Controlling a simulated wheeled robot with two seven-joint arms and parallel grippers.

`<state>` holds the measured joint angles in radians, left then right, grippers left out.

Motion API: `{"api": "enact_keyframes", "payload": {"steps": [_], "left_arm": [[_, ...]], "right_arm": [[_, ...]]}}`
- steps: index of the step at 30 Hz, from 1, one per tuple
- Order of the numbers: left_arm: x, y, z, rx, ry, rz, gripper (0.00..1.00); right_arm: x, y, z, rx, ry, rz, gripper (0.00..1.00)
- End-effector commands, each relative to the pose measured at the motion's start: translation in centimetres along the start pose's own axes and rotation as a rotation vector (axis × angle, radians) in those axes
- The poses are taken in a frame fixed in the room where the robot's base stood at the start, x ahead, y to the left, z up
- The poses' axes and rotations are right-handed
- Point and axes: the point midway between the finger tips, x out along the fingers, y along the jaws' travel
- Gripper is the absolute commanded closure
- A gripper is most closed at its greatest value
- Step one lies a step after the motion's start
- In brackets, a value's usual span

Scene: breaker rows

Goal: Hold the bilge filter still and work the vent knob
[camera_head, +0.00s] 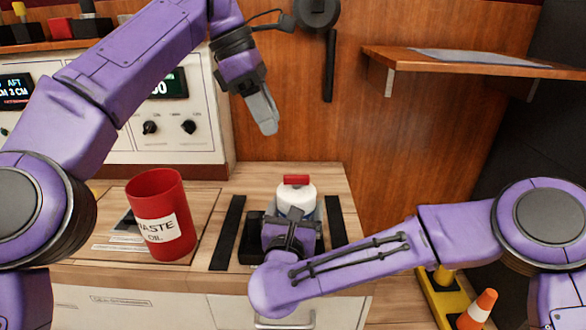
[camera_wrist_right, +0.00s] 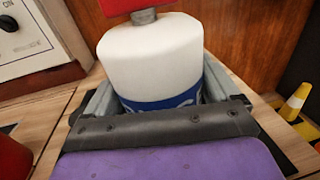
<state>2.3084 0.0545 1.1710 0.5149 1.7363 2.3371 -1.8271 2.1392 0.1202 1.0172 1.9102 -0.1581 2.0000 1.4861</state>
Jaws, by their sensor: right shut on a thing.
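The bilge filter (camera_head: 295,200) is a white canister with a blue band. It stands upright on the counter, and it also shows large in the right wrist view (camera_wrist_right: 152,60). The red vent knob (camera_head: 296,180) sits on its top; its lower part shows at the top edge of the right wrist view (camera_wrist_right: 133,5). My right gripper (camera_wrist_right: 155,105) is shut around the filter body, one finger on each side; my wrist hides the filter's lower part in the head view. My left gripper (camera_head: 264,114) hangs above and left of the knob, apart from it, its fingers seen overlapping.
A red waste oil bin (camera_head: 158,215) stands left of the filter. Black strips (camera_head: 228,232) lie on the counter either side of the filter. A control panel (camera_head: 170,128) is behind left, a wooden shelf (camera_head: 470,62) at upper right, and a traffic cone (camera_head: 480,308) at lower right.

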Motion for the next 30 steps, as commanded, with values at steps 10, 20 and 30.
{"api": "enact_keyframes", "payload": {"steps": [10,20,30], "left_arm": [[5.8,-0.1,0.0,0.005,-0.001,-0.008,0.61],[11.4,0.0,0.0,0.0,-0.002,-0.002,0.61],[11.9,0.0,0.0,0.0,-0.002,-0.001,0.67]], "right_arm": [[0.0,0.0,0.2,0.002,-0.003,0.0,0.68],[0.0,0.0,0.2,0.002,-0.003,0.0,0.68],[0.0,0.0,0.1,0.002,-0.003,0.0,0.68]]}}
